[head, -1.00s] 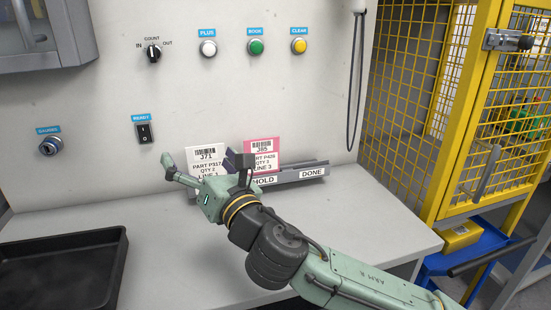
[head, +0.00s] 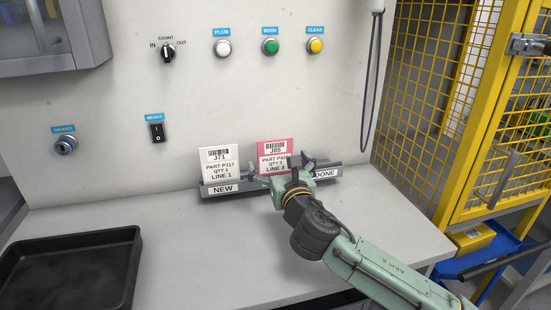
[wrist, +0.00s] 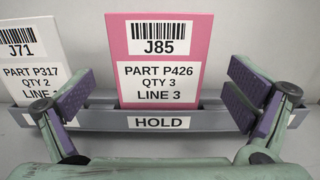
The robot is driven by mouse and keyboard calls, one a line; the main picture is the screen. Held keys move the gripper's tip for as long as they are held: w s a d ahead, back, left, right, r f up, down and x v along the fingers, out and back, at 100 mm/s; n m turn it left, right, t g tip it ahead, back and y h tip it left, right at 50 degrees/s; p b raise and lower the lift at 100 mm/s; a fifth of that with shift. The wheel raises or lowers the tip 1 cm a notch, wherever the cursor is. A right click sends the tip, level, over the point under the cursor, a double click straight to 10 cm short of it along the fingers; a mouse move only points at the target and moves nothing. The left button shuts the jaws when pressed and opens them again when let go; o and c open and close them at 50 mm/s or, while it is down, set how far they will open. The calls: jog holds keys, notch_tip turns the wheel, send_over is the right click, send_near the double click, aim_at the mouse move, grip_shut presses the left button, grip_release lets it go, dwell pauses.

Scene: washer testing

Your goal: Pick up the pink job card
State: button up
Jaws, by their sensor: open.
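The pink job card (head: 275,147), marked J85, PART P426, QTY 3, LINE 3, stands upright in the HOLD section of a grey rack against the back panel. It also shows in the wrist view (wrist: 159,50), centred between my fingers. My gripper (head: 281,176) is open in front of the rack; in the wrist view the two purple-padded fingers (wrist: 160,97) stand on either side of the card, apart from it. In the head view my gripper hides the HOLD label and the card's lower part.
A white card J71 (head: 219,160) stands in the NEW section (head: 222,189) to the left, close to my left finger in the wrist view. The DONE section (head: 326,173) looks empty. A black tray (head: 70,232) lies at left. A yellow cage (head: 450,130) stands at right.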

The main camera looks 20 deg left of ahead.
jog(key=shift+x, duration=1.3)
jog(key=shift+c, duration=0.5)
jog(key=c, duration=1.1)
jog(key=shift+r, duration=0.2)
jog(key=shift+c, duration=0.2)
